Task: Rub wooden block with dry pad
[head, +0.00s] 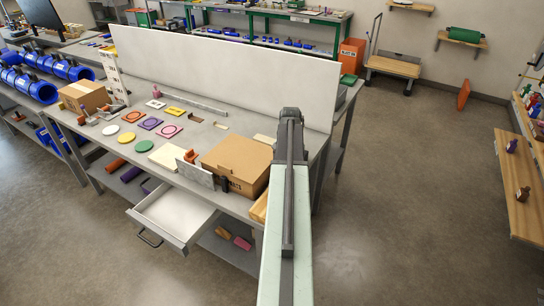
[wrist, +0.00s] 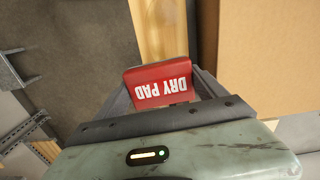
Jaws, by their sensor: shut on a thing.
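The dry pad (wrist: 158,82) is a red block with white "DRY PAD" lettering, seen in the wrist view. My gripper (wrist: 165,92) is shut on it, with a dark finger on either side. The wooden block (wrist: 158,28) shows as pale grained wood just beyond the pad; I cannot tell whether they touch. In the head view, a bit of the wooden block (head: 259,208) shows at the bench's right front edge, partly hidden by my arm. My gripper and the pad are hidden in the head view.
A cardboard box (head: 237,162) stands close beside the wooden block. A grey plate with an orange-handled tool (head: 190,157) stands left of the box. An open white drawer (head: 175,212) juts from the bench (head: 118,152). Floor (head: 415,190) to the right is clear.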

